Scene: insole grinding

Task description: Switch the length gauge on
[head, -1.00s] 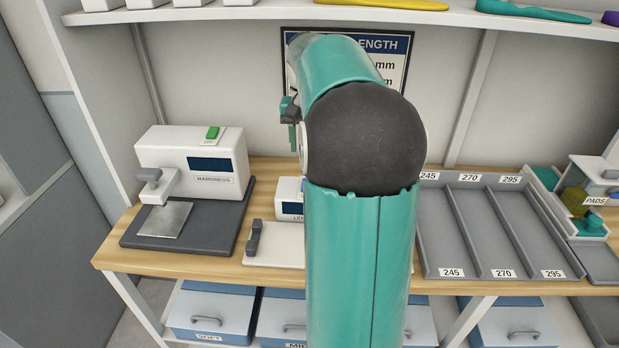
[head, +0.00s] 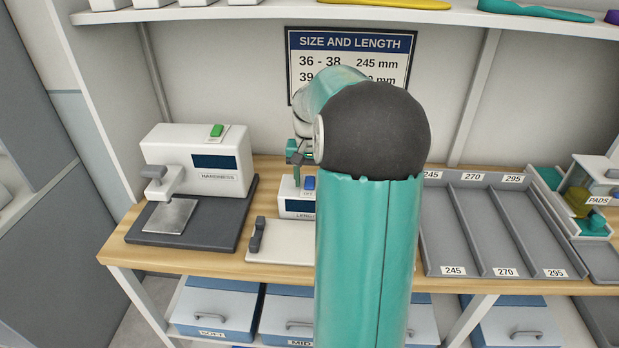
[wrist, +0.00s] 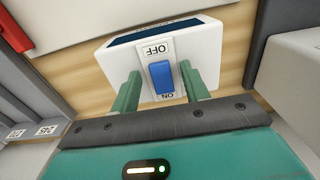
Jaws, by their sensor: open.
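The length gauge (head: 290,206) is a white box with a dark display and a pale base on the bench, partly hidden behind my arm in the head view. Its blue rocker switch (wrist: 161,78) sits on the top between the OFF and ON labels. The switch also shows in the head view (head: 309,183). My gripper (wrist: 158,82) is open and empty, and in the wrist view its two green fingers stand either side of the switch. Whether a finger touches the housing I cannot tell. The display shows no lit reading that I can make out.
The hardness gauge (head: 197,165) with a green switch stands to the left. A grey tray with size compartments (head: 480,176) lies to the right. A shelf (head: 260,13) runs above, and a size chart (head: 349,41) hangs on the wall behind.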

